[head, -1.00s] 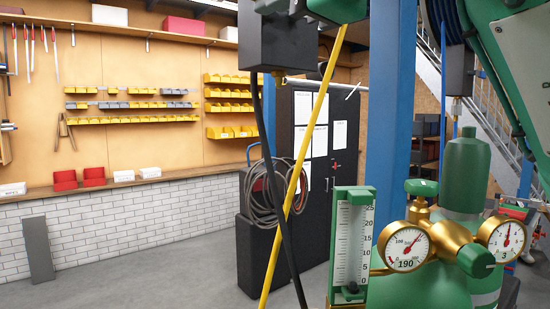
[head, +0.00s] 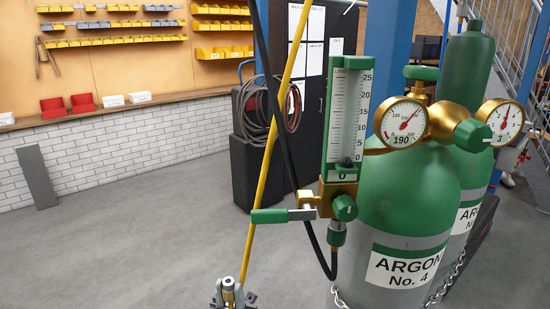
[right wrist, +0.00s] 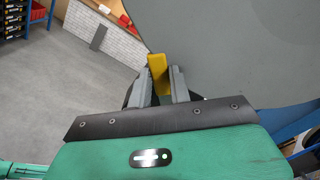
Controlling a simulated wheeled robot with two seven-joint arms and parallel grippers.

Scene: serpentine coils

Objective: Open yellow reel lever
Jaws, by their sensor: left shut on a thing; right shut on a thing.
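In the right wrist view a yellow lever (right wrist: 158,68) stands between the two grey fingers of my right gripper (right wrist: 161,82), beside a large grey round surface (right wrist: 230,45) that looks like the reel's side. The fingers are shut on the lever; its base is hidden. In the head view a yellow hose (head: 278,115) runs down to the bottom edge. There my left gripper (head: 231,299) shows only in small part, around a metal fitting (head: 228,285) near the hose's lower end. The reel and right gripper are not in the head view.
Green argon cylinders (head: 405,195) with gauges (head: 404,122) and a flowmeter (head: 346,115) stand at the right. A green-handled valve (head: 270,216) sticks out left. A black hose (head: 278,130) hangs beside the yellow one. The floor (head: 120,250) at left is clear.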

